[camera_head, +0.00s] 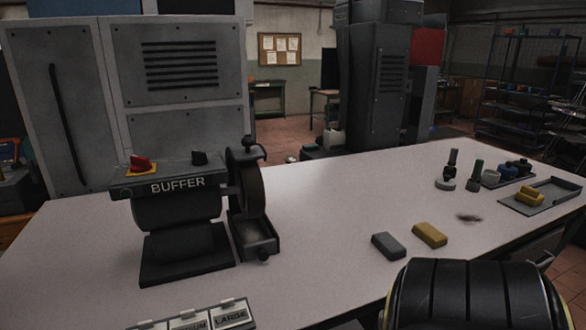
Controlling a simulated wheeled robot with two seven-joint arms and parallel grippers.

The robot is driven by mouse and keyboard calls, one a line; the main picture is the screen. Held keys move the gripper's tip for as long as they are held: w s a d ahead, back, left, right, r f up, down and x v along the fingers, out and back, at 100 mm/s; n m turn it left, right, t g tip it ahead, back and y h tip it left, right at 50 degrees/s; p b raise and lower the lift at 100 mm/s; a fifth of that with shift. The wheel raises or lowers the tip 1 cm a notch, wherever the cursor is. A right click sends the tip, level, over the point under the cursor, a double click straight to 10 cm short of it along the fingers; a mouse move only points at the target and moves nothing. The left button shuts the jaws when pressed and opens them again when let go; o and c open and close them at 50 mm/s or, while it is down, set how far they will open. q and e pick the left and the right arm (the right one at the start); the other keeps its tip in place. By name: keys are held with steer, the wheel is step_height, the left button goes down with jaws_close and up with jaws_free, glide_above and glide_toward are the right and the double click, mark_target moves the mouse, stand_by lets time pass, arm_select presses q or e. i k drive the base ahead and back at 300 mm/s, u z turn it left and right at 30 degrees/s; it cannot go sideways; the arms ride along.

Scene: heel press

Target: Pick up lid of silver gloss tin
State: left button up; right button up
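A small pale, silvery round tin (446,184) sits on the right part of the workbench, in front of a dark slim bottle (452,161). It is too small to tell its lid apart from its body. A darker round tin (473,185) sits just right of it, in front of a green-topped bottle (477,168). Neither of my gripper's fingers shows in the head view, so I see nothing held.
A buffer machine (178,200) stands on the left of the bench (330,215). A grey block (388,246) and a yellow block (430,234) lie nearer. A tray (563,192) holds a yellow piece. Labelled compartments (232,314) sit at the front. The bench middle is clear.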

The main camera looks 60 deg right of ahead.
mark_target(445, 182)
steer(key=z, duration=3)
